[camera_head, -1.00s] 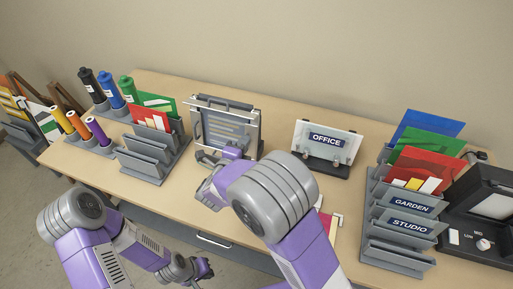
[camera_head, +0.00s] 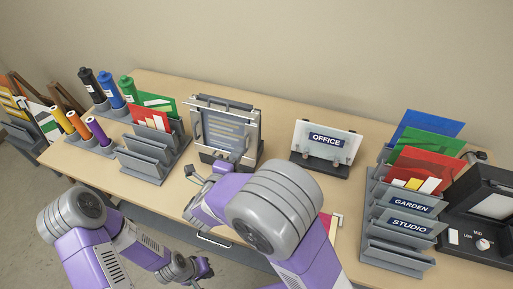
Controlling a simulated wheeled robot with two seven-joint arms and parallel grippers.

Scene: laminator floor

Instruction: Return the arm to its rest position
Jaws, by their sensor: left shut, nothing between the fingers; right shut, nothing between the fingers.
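My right arm (camera_head: 275,210), purple and grey, reaches from the lower edge up over the middle of the table. Its gripper (camera_head: 190,176) is shut and empty, above the table in front of the metal stand with a clear-framed sheet (camera_head: 228,128). It appears apart from the stand. My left arm (camera_head: 90,250) is folded low at the left, in front of the table. Its gripper (camera_head: 203,270) is shut and empty, below the table's front edge; its fingertips are small in view.
A red item is partly hidden behind my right arm.

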